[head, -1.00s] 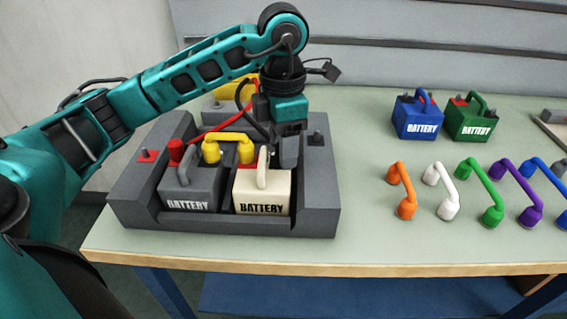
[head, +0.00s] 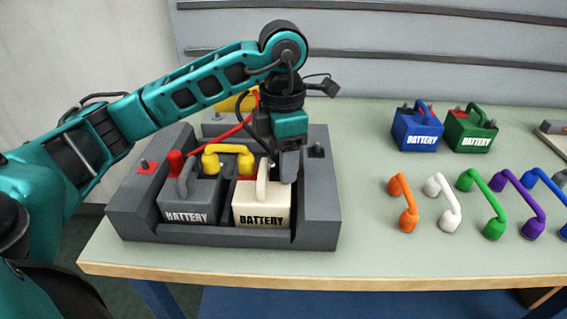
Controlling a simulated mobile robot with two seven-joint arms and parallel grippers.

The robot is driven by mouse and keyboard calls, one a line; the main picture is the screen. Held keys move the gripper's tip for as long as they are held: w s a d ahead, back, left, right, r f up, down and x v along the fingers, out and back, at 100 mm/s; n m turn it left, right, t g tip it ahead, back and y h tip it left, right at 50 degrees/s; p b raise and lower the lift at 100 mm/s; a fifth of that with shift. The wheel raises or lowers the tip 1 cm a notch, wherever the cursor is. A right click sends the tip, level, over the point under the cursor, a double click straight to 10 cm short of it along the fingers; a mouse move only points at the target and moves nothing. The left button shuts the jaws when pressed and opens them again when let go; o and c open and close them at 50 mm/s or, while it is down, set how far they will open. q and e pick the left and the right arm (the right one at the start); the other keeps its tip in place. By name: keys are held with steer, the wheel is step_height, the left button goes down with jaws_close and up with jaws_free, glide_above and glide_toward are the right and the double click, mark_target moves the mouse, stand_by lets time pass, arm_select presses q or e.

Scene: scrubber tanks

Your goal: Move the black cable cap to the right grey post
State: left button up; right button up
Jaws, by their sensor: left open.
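My left gripper (head: 288,168) is open and points down over the right side of the cream battery (head: 262,207), in the grey tray (head: 330,205). A black cable (head: 242,108) loops down behind the gripper. I cannot make out its black cap, which the gripper and wrist seem to hide. A left grey post (head: 147,166) with a red base is on the left wall. My right gripper is not in view.
A grey battery (head: 191,205) sits left of the cream one, with a red cap (head: 175,161) and a yellow bridge (head: 228,158) above. Blue (head: 416,130) and green (head: 470,132) batteries and several coloured bridges stand on the right. Table between them and the tray is clear.

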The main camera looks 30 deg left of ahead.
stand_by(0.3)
arm_select(q)
jaws_close()
stand_by(0.4)
steer(key=shift+r, duration=0.1)
steer(key=shift+r+p, duration=2.2)
steer(key=shift+r, duration=0.7)
